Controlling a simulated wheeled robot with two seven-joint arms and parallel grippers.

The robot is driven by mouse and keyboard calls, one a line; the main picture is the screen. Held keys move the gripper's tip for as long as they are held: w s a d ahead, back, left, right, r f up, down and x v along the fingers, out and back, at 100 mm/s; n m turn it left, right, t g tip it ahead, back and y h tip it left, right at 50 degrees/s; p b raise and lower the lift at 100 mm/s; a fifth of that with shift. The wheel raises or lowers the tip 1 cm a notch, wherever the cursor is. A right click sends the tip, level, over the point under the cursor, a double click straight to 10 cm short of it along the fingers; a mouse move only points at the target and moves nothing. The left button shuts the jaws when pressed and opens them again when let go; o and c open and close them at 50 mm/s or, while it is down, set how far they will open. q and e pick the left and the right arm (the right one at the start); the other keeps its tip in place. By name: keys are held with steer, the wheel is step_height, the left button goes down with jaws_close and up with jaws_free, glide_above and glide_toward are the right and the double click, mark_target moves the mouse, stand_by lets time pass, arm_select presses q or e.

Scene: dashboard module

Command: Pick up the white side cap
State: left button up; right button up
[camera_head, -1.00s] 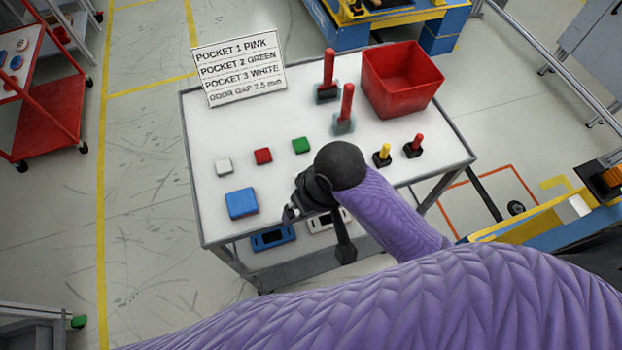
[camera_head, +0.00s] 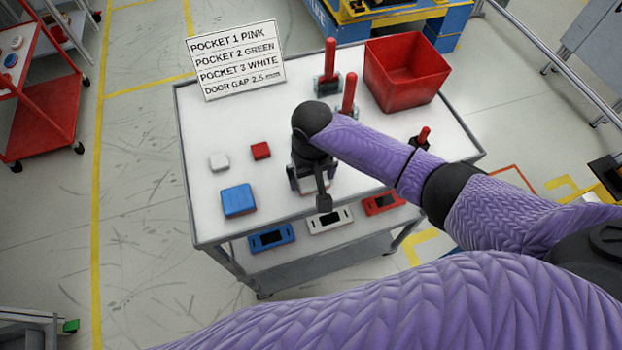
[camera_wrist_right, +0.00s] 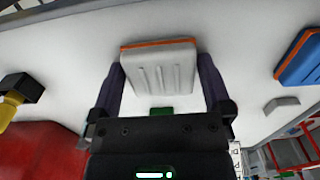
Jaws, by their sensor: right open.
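The white side cap (camera_wrist_right: 160,68) is a ribbed pale block with an orange edge, lying on the white table top. In the right wrist view it sits between the two fingertips of my right gripper (camera_wrist_right: 160,82), which is open around it. I cannot tell whether a finger touches it. In the head view my right gripper (camera_head: 310,182) points down over the table's front half and hides most of the cap. My left gripper is not in view.
A blue block (camera_head: 238,199), a white block (camera_head: 219,162) and a red block (camera_head: 261,151) lie to the left. A red bin (camera_head: 404,75) and red posts (camera_head: 330,60) stand behind. Blue, white and red panels (camera_head: 271,237) line the front.

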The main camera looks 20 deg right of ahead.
steer(key=c, duration=1)
